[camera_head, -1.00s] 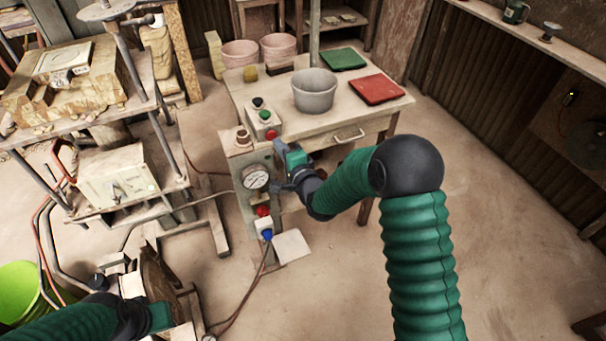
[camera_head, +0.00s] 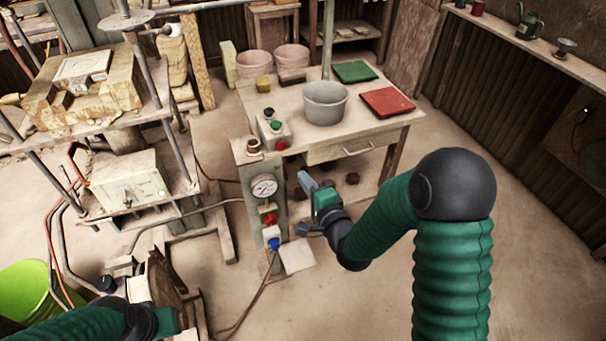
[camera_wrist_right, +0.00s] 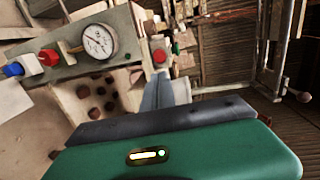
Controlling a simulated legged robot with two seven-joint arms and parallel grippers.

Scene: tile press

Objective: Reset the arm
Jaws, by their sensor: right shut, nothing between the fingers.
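My right gripper (camera_head: 307,186) is shut and empty in the head view, in front of the wooden table and to the right of the control post's pressure gauge (camera_head: 264,187). In the right wrist view its grey fingers (camera_wrist_right: 165,92) are together, with the gauge (camera_wrist_right: 99,41) to their left; they appear apart from the post. My left arm (camera_head: 95,322) enters at the bottom left of the head view. Its gripper's fingers cannot be made out there.
The table holds a grey bucket (camera_head: 325,102), a green tile (camera_head: 354,71), a red tile (camera_head: 387,101) and a button box (camera_head: 272,128). The press bench (camera_head: 170,108) stands at the left. A lime bucket (camera_head: 28,288) is at the lower left. Floor at the right is clear.

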